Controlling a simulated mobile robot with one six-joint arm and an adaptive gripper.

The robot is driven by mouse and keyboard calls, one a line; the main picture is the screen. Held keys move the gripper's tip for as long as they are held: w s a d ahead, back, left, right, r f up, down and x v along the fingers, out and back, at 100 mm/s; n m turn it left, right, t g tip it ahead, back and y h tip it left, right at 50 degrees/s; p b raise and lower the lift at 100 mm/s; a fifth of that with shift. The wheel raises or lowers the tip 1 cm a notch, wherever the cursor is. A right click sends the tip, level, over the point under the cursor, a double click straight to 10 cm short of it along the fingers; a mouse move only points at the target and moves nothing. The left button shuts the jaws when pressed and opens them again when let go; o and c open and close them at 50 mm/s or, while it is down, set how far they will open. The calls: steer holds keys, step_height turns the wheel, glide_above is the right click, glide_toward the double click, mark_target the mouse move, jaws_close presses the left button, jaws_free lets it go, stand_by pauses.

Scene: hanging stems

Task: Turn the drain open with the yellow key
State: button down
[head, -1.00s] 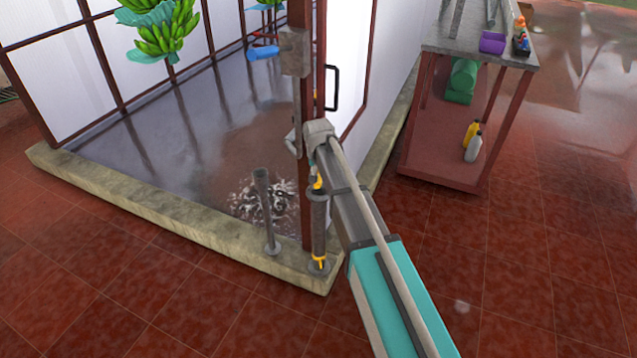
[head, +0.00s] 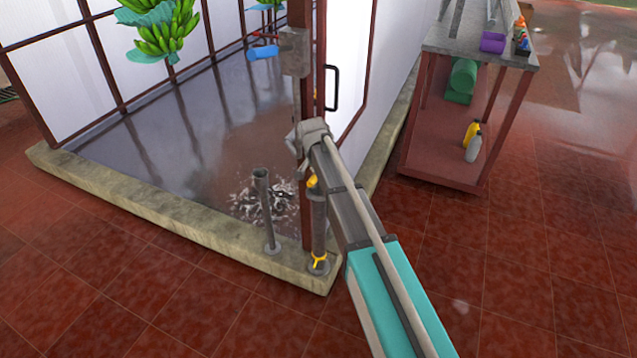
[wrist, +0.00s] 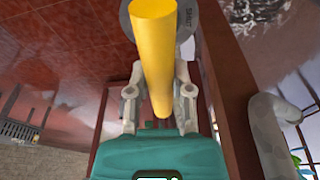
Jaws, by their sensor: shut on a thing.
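The yellow key (wrist: 156,60) runs as a thick bar between the two fingers of my gripper (wrist: 159,90) in the wrist view, and the fingers are shut on it. A grey disc (wrist: 186,18) marked SHUT shows behind the key. In the head view a yellow end of the key (head: 312,182) shows at the top of a dark upright tube (head: 318,225) on the curb. A yellow piece (head: 319,261) shows at the tube's foot. My forearm and the red post partly hide this spot, and the gripper's fingers are not clear there.
A grey pipe (head: 265,210) stands left of the tube, by foaming water (head: 285,200) inside the stone curb (head: 150,217). A red door post (head: 306,110) rises close by. A bench (head: 470,55) with bottles stands right. Open tiled floor (head: 540,260) lies right and in front.

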steer(key=shift+m, duration=0.9)
steer(key=shift+c, duration=2.2)
jaws_free()
steer(key=shift+o, duration=0.3)
steer(key=o, duration=0.3)
steer(key=shift+o, duration=0.2)
steer(key=shift+r+p, duration=4.25)
steer(key=shift+r, duration=0.05)
